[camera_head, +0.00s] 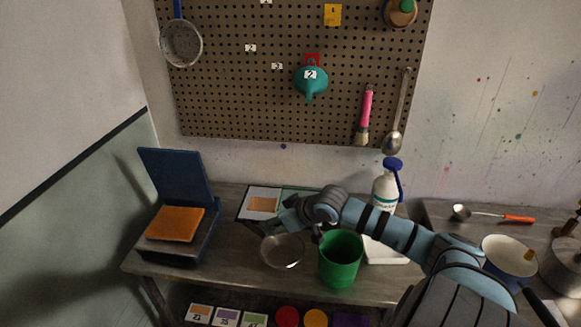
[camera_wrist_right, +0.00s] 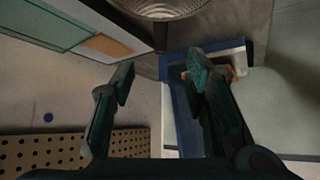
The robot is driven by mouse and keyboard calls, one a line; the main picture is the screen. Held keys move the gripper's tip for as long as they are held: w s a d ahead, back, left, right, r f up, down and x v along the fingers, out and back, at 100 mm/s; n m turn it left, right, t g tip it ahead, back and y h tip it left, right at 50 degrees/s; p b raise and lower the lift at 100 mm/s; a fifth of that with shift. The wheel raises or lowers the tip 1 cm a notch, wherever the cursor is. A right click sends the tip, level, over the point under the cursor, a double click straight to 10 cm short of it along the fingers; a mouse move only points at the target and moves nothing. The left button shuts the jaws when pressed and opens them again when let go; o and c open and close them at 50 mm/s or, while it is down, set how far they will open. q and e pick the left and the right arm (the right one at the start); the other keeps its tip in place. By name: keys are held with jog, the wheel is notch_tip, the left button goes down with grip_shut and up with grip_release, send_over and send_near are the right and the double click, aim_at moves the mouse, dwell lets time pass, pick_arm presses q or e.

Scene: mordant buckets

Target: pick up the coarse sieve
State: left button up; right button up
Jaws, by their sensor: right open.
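A round wire-mesh sieve (camera_head: 282,252) lies on the bench, left of the green bucket. Part of its mesh bowl (camera_wrist_right: 165,8) shows at the top edge of the right wrist view. A speckled strainer (camera_head: 182,44) with a blue handle hangs on the pegboard at the upper left; I cannot tell from its mesh which of the two is the coarse one. My right gripper (camera_head: 270,222) is over the bench just behind the mesh sieve, apart from it. Its fingers (camera_wrist_right: 162,82) are open with nothing between them. My left gripper is not in view.
A green bucket (camera_head: 340,260) stands close to the right of the sieve. A blue open case (camera_head: 175,175) with an orange pad (camera_head: 175,223) stands at the left. A white bottle (camera_head: 384,190) is behind the arm. Bare bench lies between the case and sieve.

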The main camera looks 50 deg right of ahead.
aim_at(256, 229)
jog(key=b+x, duration=0.2)
jog(key=x, duration=1.1)
jog(key=shift+f+b, duration=0.3)
jog(key=shift+w, duration=0.2)
grip_shut()
